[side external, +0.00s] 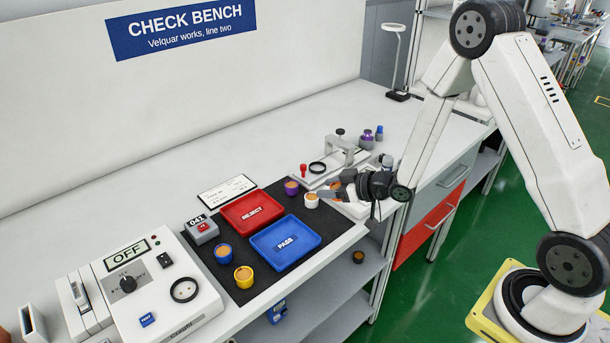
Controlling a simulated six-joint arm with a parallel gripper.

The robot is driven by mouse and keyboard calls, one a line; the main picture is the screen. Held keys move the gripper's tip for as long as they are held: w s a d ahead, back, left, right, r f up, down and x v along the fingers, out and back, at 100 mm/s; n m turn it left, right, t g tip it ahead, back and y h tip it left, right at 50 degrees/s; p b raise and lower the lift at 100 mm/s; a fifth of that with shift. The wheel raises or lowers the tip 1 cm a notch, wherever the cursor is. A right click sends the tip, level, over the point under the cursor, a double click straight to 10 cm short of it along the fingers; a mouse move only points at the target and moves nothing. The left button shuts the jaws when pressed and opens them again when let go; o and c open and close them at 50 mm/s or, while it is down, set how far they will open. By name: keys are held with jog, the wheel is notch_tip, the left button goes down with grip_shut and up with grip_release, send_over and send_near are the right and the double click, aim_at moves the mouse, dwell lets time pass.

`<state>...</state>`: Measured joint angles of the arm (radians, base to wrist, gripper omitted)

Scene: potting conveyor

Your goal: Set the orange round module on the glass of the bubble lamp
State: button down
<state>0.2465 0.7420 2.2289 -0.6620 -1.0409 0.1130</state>
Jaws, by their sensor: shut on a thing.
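My gripper (333,192) is at the right end of the black mat, shut on the orange round module (336,185). Only a small orange part of the module shows between the dark fingers.
A white cup-shaped module (311,201) and a purple one (291,187) stand close left of the gripper. A clamp fixture (345,150) stands behind. The red REJECT tray (227,218) and blue PASS tray (262,243) are empty. Blue (223,254) and yellow (243,277) modules stand in front.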

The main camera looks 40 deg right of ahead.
jog(key=shift+r, duration=0.1)
dwell(0.4)
jog(key=s+a+r+m+t+h, duration=0.1)
jog(key=s+a+r+m+h, duration=0.1)
jog(key=r, duration=0.6)
jog(key=shift+s+m+h, duration=0.6)
jog(key=shift+m+h, duration=0.5)
jog(key=shift+h, duration=0.3)
jog(key=w+f+n+y, duration=0.1)
jog(key=f, duration=0.1)
jog(key=w+d+f+n+y, duration=0.1)
jog(key=f+y, duration=0.1)
jog(key=f, duration=0.1)
jog(key=w+d+f+n+y, duration=0.1)
jog(key=f+n, duration=0.1)
jog(key=f, duration=0.1)
jog(key=shift+w+g+y, duration=0.1)
jog(key=shift+g+y, duration=0.2)
jog(key=shift+g, duration=0.1)
jog(key=shift+f, duration=0.1)
